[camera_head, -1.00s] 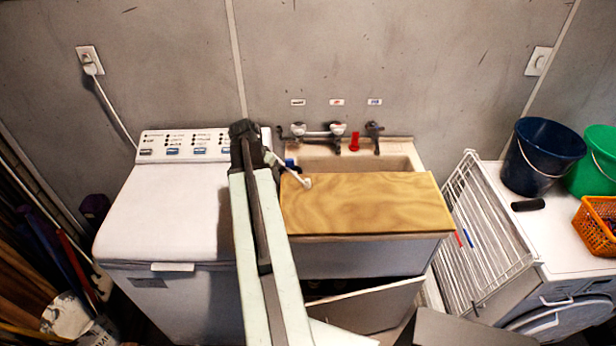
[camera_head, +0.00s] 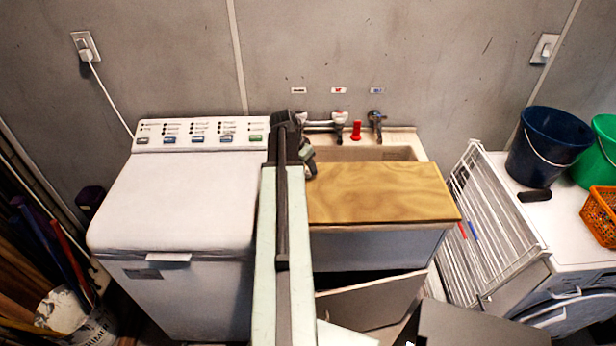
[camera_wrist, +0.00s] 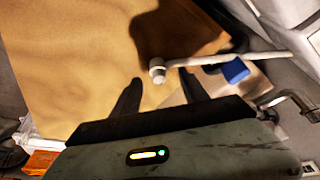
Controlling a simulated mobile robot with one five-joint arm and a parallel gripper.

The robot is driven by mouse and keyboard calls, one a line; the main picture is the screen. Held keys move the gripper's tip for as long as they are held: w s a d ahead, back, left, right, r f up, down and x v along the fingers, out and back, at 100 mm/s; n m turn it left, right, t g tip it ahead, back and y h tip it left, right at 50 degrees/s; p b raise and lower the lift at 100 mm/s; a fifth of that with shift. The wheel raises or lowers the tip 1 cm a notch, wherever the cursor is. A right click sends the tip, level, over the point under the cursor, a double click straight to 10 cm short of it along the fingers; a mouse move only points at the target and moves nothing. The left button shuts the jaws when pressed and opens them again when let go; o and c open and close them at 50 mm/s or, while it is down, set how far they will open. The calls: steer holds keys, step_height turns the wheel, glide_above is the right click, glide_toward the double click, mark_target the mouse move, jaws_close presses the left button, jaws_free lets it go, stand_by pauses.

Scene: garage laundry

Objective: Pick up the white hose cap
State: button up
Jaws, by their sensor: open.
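The white hose cap (camera_wrist: 157,71) shows in the wrist view at the near end of a thin white hose or pipe, over the wooden board (camera_head: 385,192). In the head view it is hidden behind my arm and gripper. My gripper (camera_wrist: 160,80) is open, with its two dark fingers pointing toward the cap. The cap appears between the fingertips or just beyond them; I cannot tell the exact gap. In the head view my gripper (camera_head: 309,160) is above the board's back left corner.
A blue piece (camera_wrist: 236,70) sits beside the white pipe. The sink (camera_head: 370,153) with taps (camera_head: 377,124) lies behind the board. The white washing machine (camera_head: 180,200) stands left. A wire rack (camera_head: 490,225) and buckets (camera_head: 548,148) are on the right.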

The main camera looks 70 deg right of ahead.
steer(key=b+x, duration=0.1)
steer(key=x, duration=0.1)
steer(key=shift+f, duration=0.3)
steer(key=shift+r, duration=0.2)
jaws_close()
